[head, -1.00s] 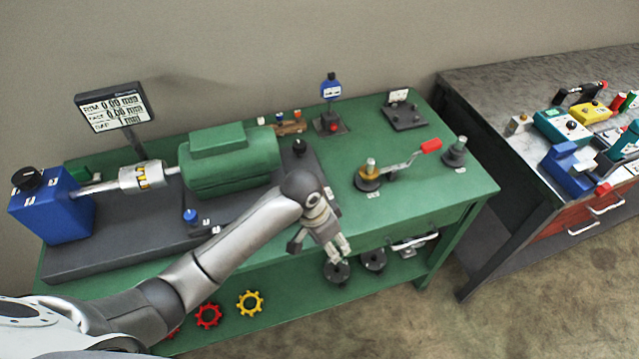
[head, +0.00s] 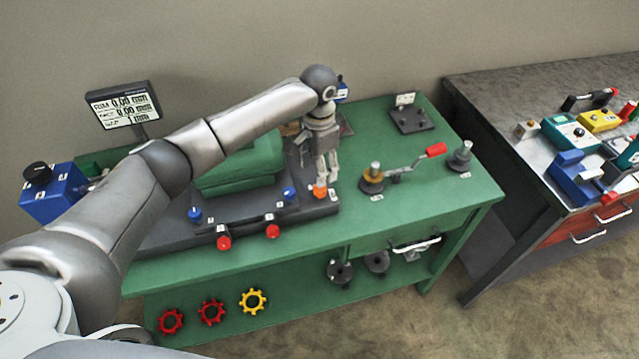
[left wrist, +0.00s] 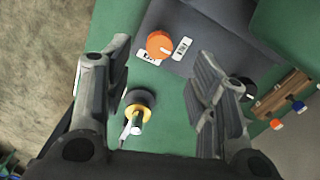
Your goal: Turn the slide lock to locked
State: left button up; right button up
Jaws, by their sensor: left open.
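An orange round knob (head: 319,191), which I take to be the slide lock, sits at the right front corner of the dark machine base (head: 170,238). In the left wrist view the orange knob (left wrist: 159,44) has two small white labels beside it; their text is too small to read. My left gripper (head: 326,174) points down just above the knob in the head view, its fingers apart. In the left wrist view the open left gripper (left wrist: 161,58) has the knob between and beyond its fingertips, with nothing held. My right gripper is in neither view.
A red-handled crank (head: 405,167) on a post stands to the right on the green table (head: 440,200). Blue knobs (head: 289,194) and red knobs (head: 272,231) lie along the base.

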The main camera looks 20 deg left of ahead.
aim_at(320, 193)
pick_arm(q)
notch_tip(320, 193, down, 8)
jog(key=shift+r+p, duration=0.25)
jog(key=shift+p, duration=0.25)
jog(key=c, duration=1)
